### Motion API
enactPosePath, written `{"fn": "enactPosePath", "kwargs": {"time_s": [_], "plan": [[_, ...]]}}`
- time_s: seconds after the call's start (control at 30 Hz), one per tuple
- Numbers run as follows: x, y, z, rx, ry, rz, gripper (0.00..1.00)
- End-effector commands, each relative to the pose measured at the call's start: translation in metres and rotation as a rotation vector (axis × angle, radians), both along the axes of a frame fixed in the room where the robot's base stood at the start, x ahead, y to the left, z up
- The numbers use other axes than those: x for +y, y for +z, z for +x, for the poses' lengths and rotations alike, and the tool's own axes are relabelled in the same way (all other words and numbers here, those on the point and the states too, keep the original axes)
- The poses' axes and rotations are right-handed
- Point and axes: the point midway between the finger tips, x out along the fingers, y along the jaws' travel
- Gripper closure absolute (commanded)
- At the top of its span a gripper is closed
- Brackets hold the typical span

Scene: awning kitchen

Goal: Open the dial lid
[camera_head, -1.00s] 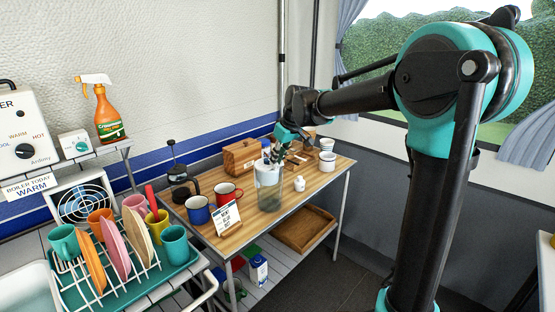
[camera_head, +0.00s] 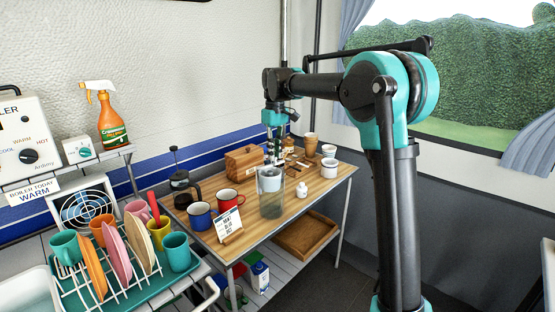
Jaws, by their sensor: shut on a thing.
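I cannot pick out for certain which part is the dial lid. A tall clear container (camera_head: 271,204) with a pale grey upper part stands on the wooden table (camera_head: 215,237). My gripper (camera_head: 277,160) points straight down just behind and above this container. Its dark fingers are close together on something too small to make out. The container's top and the gripper partly hide what lies behind them. At the far left are a boiler with a black dial (camera_head: 29,156) and a small white box with a teal dial (camera_head: 84,152), both well away from my gripper.
A wooden box (camera_head: 245,161), a press pot (camera_head: 180,188), a blue mug (camera_head: 199,215), a red mug (camera_head: 226,200) and a sign (camera_head: 230,226) crowd the table's left half. White cups (camera_head: 329,168) and a small white bottle (camera_head: 302,189) stand right. A dish rack (camera_head: 110,282) is front left.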

Motion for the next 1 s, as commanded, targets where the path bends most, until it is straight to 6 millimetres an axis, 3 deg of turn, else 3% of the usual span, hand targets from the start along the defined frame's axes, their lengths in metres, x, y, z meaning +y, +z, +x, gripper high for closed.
{"fn": "enactPosePath", "kwargs": {"time_s": [0.5,1.0], "plan": [[0.019,0.017,0.022,0.218,0.001,-0.191,1.00],[0.023,0.020,0.027,0.268,0.001,-0.233,1.00]]}}
